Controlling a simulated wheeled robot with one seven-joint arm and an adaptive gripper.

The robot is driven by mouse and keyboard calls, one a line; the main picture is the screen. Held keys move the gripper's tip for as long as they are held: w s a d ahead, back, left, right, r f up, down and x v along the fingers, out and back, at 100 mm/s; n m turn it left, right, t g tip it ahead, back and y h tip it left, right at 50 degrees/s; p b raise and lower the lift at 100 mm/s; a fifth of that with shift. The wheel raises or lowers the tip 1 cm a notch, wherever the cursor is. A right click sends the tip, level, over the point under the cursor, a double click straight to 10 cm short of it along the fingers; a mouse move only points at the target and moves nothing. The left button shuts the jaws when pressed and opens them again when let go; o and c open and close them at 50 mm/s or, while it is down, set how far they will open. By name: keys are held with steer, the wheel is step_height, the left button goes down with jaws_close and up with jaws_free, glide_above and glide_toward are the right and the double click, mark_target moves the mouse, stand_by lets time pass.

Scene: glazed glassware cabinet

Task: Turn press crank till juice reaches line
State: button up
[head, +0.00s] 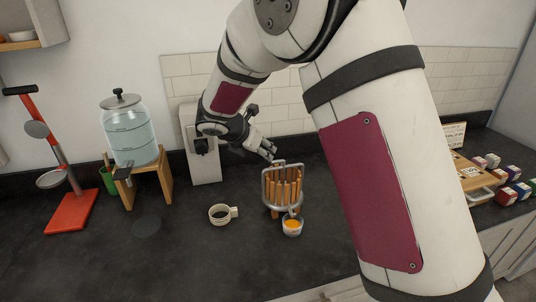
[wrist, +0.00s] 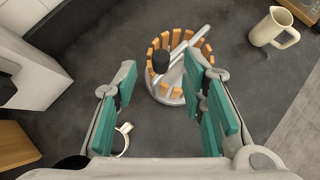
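The juice press (head: 282,188) is a ring of orange-brown wooden slats in a grey metal frame on the dark counter. A small cup (head: 292,228) with orange juice stands at its front; any line on it is too small to see. In the wrist view the press (wrist: 206,50) shows from above, with a grey crank bar across its top and a black knob (wrist: 160,63) at one end. My gripper (head: 271,154) is above and just behind the press. In the wrist view my gripper (wrist: 161,68) is open, its green-padded fingers on either side of the knob, apparently not touching it.
A mug (head: 220,215) stands left of the press. Farther left are a glass dispenser (head: 130,130) on a wooden stand and a red upright tool (head: 70,210). A cream pitcher (wrist: 275,28) stands apart from the press. Small boxes (head: 507,196) lie at the right.

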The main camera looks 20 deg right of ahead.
steer(key=shift+p+x, duration=0.3)
steer(key=shift+x, duration=2.45)
steer(key=shift+d, duration=0.1)
steer(key=shift+c, duration=0.6)
jaws_close()
